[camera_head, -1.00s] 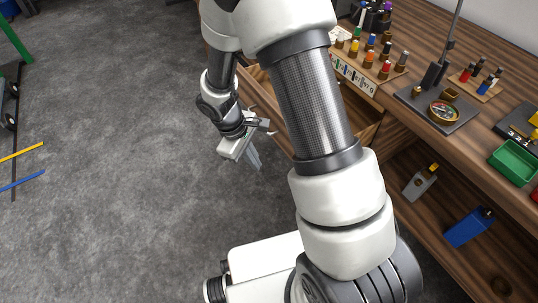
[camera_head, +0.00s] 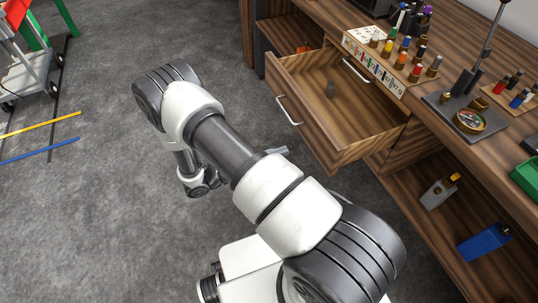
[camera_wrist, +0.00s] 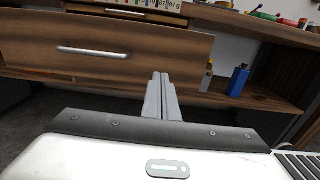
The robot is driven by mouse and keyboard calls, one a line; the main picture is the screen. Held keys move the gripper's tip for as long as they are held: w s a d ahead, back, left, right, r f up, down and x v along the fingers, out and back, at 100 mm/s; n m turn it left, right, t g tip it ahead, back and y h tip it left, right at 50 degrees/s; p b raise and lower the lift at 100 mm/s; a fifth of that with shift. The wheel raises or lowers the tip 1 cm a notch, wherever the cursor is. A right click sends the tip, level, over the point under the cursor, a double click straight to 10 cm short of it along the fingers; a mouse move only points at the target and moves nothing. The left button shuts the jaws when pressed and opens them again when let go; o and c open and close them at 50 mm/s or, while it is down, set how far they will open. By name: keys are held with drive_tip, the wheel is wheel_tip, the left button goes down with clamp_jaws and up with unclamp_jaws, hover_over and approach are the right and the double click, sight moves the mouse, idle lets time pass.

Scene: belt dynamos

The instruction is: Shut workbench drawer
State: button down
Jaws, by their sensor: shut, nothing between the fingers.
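The workbench drawer (camera_head: 335,148) is pulled far out, with its wooden front facing my arm and a silver bar handle (camera_head: 288,110) on it. In the head view my arm mostly hides the gripper.
A lower shelf at right holds a blue bottle (camera_head: 484,242) and a grey bottle (camera_head: 439,192).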

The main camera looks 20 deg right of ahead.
sight(364, 130)
drive_tip(key=d, duration=0.8)
drive_tip(key=shift+w+d+b, duration=0.15)
drive_tip(key=shift+d+b, duration=0.15)
drive_tip(key=shift+d, duration=0.1)
drive_tip(key=d, duration=0.8)
drive_tip(key=d+b, duration=0.1)
drive_tip(key=d, duration=1.5)
drive_tip(key=shift+w+b, duration=0.35)
drive_tip(key=shift+w, duration=0.05)
drive_tip(key=shift+d+r, duration=0.1)
drive_tip(key=shift+d, duration=0.35)
drive_tip(key=shift+d+r, duration=0.1)
drive_tip(key=shift+w+a, duration=0.1)
drive_tip(key=shift+a, duration=0.45)
drive_tip(key=a, duration=0.4)
drive_tip(key=a+p, duration=0.1)
drive_tip(key=a, duration=0.8)
drive_tip(key=shift+s+a+f+p, duration=0.2)
drive_tip(key=shift+s+a+p, duration=0.1)
drive_tip(key=shift+s+p, duration=0.1)
drive_tip(key=shift+r, duration=0.1)
